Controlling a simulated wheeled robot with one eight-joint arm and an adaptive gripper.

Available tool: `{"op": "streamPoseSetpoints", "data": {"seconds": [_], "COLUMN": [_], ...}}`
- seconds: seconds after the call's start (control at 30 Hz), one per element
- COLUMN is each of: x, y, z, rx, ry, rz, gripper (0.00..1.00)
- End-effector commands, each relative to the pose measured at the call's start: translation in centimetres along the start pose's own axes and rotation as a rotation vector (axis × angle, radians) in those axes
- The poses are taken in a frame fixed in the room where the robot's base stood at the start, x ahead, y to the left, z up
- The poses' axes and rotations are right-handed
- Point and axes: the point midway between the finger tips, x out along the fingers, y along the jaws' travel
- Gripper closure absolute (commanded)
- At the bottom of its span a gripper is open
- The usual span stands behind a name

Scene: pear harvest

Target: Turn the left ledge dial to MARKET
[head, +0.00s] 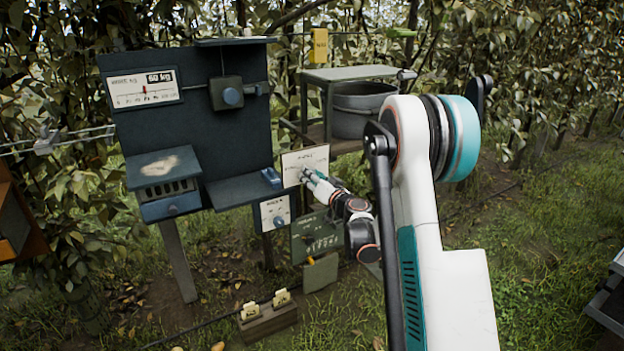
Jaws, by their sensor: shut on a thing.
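My gripper (308,178) is at the upper white dial panel (318,155), right of the dark blue board's ledge. Its fingers are shut on the dial there and hide most of it, so its pointer and setting cannot be read. A second, lower white panel (267,207) with a round blue-grey dial (278,223) hangs below the ledge, to the left of my gripper. The lettering on both panels is too small to read, so I cannot tell which position is MARKET.
The blue board (190,125) carries a scale display (143,89), a knob box (228,94) and a slotted box (163,182). A green panel (316,235) hangs below my gripper. A wooden card holder (268,320) stands on grass. A bucket (360,112) is behind.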

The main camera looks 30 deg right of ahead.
Motion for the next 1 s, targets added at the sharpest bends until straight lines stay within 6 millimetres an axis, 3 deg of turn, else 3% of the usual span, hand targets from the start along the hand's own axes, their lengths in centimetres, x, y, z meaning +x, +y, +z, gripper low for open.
{"op": "streamPoseSetpoints", "data": {"seconds": [0.5, 1.0], "x": [-0.02, -0.02], "y": [-0.1, -0.11], "z": [0.04, 0.01], "rx": [0.414, 0.552], "ry": [-0.001, -0.001], "rz": [0.0, 0.0], "gripper": [0.9, 0.9]}}
